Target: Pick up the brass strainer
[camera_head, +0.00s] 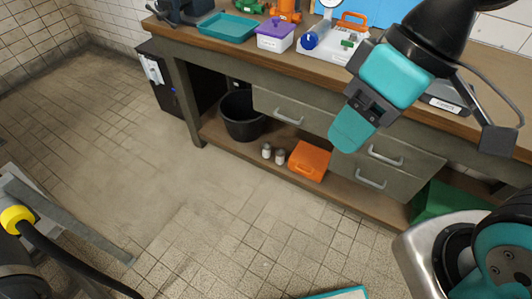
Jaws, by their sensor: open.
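I cannot make out a brass strainer in the head view. My gripper (352,130) hangs in front of the workbench's drawers at the upper right, with its teal tip pointing down. It is open, and nothing shows held in it. The workbench (225,52) has a wooden top, and my arm hides part of its right side.
On the bench stand a teal tray (222,29), a purple-lidded box (275,38) and a white tray (330,54). Below are a black bucket (243,122), two small jars, an orange case (309,160) and a green box (438,205).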

